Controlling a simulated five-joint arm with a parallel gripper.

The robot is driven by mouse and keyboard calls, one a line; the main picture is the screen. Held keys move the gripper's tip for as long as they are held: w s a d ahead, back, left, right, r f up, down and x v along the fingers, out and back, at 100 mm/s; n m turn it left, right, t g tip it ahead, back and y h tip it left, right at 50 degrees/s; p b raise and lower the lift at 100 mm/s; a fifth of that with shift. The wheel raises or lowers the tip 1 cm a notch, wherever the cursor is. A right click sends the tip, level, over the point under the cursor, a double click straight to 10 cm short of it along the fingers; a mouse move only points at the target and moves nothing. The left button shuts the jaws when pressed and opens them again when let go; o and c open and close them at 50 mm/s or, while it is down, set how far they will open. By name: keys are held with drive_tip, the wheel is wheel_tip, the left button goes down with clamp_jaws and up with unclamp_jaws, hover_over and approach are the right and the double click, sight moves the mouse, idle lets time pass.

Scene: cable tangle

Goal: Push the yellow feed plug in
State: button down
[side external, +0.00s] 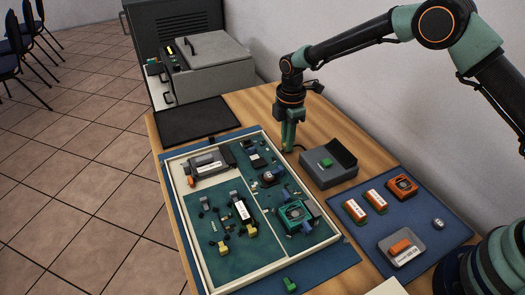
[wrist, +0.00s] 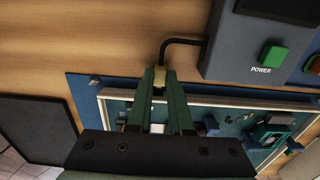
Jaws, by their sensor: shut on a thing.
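My gripper (side external: 289,147) points down beside the grey power box, near the far right corner of the framed board. In the wrist view my gripper (wrist: 160,88) is shut on the yellow plug (wrist: 160,75), held between its fingertips. A black cable (wrist: 180,41) runs from the plug to the power box (wrist: 225,55). The plug's front end and any socket for it are hidden or cannot be made out. In the side view the plug is too small to tell at the fingertips.
The power box (side external: 318,177) carries a green button. The framed board (side external: 170,180) holds several parts, including a teal fan (side external: 295,214) and small yellow pieces (side external: 223,246). A blue mat (side external: 440,210) with orange parts lies right. A black mat (side external: 195,121) lies behind.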

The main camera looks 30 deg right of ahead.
idle(0.3)
drive_tip(key=shift+a, duration=1)
drive_tip(key=c, duration=0.8)
unclamp_jaws()
drive_tip(key=shift+r, duration=0.55)
wheel_tip(320, 180, up, 11)
drive_tip(key=shift+r, duration=0.1)
